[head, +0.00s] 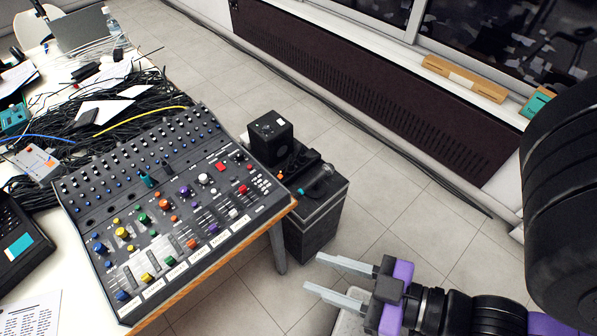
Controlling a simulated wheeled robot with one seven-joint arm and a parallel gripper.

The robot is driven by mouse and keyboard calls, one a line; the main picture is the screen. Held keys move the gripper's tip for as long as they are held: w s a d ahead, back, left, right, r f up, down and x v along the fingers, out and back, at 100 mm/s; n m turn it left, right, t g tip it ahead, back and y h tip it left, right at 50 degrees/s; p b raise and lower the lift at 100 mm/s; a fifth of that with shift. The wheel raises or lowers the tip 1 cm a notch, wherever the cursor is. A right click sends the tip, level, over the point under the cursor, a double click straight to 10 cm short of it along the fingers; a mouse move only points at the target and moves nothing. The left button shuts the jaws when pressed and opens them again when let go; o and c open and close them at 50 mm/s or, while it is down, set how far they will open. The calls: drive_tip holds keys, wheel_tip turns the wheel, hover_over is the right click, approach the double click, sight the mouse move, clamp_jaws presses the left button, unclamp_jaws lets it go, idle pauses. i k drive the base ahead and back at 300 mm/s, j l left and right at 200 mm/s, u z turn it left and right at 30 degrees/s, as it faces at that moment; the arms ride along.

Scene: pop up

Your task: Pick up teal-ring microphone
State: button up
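A mixing console (170,240) with coloured knobs fills the near table. A black cube-shaped device (270,138) stands beside the microphone. Tangled cables (90,135) cover the table's far part. Tiled floor (385,190) lies open right of the box, before the dark wall radiator (370,80).

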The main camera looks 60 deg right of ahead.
sight(315, 189)
drive_tip(key=l+z, duration=0.75)
drive_tip(key=k+l, duration=0.05)
